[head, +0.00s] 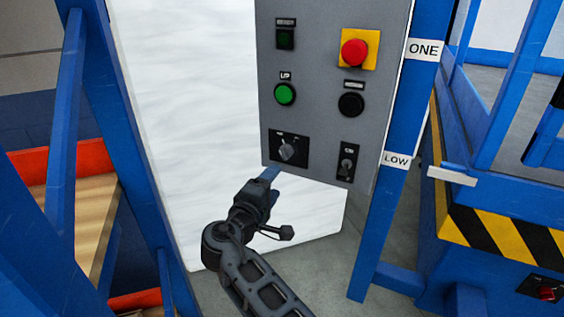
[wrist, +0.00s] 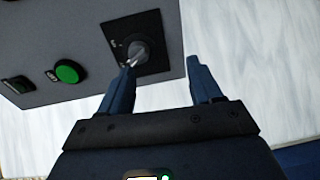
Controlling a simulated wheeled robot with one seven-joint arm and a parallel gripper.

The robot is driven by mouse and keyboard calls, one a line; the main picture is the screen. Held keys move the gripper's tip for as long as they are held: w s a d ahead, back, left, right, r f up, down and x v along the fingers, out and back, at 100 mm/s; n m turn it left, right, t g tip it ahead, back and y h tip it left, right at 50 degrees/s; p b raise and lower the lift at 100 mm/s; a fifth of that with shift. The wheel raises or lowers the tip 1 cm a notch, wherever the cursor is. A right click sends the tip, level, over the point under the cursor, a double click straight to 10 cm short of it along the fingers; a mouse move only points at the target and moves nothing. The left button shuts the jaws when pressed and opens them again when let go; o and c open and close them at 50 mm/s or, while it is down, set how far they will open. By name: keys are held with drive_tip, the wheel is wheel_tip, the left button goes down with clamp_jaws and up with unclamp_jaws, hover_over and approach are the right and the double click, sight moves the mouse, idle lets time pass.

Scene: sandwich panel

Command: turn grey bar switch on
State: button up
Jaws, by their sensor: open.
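The grey bar switch (head: 288,149) sits on a black plate at the lower left of the grey control panel (head: 320,100). Its bar looks tilted. It also shows in the wrist view (wrist: 138,50), just beyond my left fingertip. The left fingertip overlaps the lower edge of the switch plate; the right one is past the panel's edge. Whether the left finger touches the switch I cannot tell.
The panel also holds a green button (head: 284,94), a red emergency button (head: 354,53), a black button (head: 351,104) and a small key-type switch (head: 347,166). A blue post (head: 391,190) stands right of it. A white wrapped block (head: 185,130) is behind.

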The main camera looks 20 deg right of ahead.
sight(282, 156)
drive_tip(key=shift+h, duration=0.6)
drive_tip(key=shift+w+d+r, duration=0.55)
drive_tip(key=shift+w+d, duration=0.3)
drive_tip(key=shift+w, duration=0.3)
drive_tip(key=shift+w+d+r, duration=0.5)
drive_tip(key=shift+w+d, duration=0.3)
drive_tip(key=shift+w, duration=0.4)
drive_tip(key=shift+w+d+r, duration=0.55)
drive_tip(key=shift+w+d, duration=0.3)
drive_tip(key=shift+w, duration=0.3)
drive_tip(key=shift+c, duration=0.3)
drive_tip(key=c, duration=1)
